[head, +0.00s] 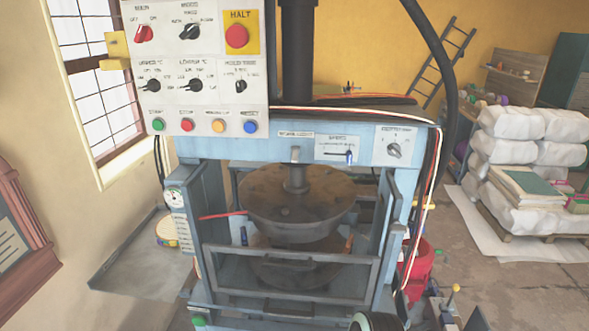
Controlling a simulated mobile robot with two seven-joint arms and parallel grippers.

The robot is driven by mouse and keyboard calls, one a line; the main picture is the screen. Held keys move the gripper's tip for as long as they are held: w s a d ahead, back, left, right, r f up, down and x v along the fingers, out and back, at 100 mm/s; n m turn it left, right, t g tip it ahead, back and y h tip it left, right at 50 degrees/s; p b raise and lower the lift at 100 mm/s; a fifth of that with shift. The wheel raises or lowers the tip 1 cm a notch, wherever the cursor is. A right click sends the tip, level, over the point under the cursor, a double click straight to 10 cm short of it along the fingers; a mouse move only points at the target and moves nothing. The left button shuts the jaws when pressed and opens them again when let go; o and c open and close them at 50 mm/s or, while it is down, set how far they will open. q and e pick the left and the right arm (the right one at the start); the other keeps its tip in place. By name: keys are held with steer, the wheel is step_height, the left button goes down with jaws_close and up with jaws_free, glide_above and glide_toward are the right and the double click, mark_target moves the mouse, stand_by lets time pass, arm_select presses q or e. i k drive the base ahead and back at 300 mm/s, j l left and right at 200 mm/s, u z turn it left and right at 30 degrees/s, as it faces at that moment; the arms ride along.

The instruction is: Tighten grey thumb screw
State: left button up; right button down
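The blue-grey plate press (272,152) stands in the middle of the head view. A small grey fitting (295,154) sits on the front of its upper beam, just below a pale label plate. It may be the grey thumb screw, but it is too small to be sure. It looks upright, and nothing touches it. How tight it is cannot be seen. Neither of my grippers shows clearly in the view.
A control panel (198,98) with a red HALT button (237,37) hangs at the upper left front. A lever switch (349,156) and a rotary knob (394,150) are on the beam. A guard rail (290,287) crosses the press front. Wrapped bales (515,125) stand at right.

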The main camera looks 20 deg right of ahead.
mark_target(396, 227)
steer(key=z, duration=1.7)
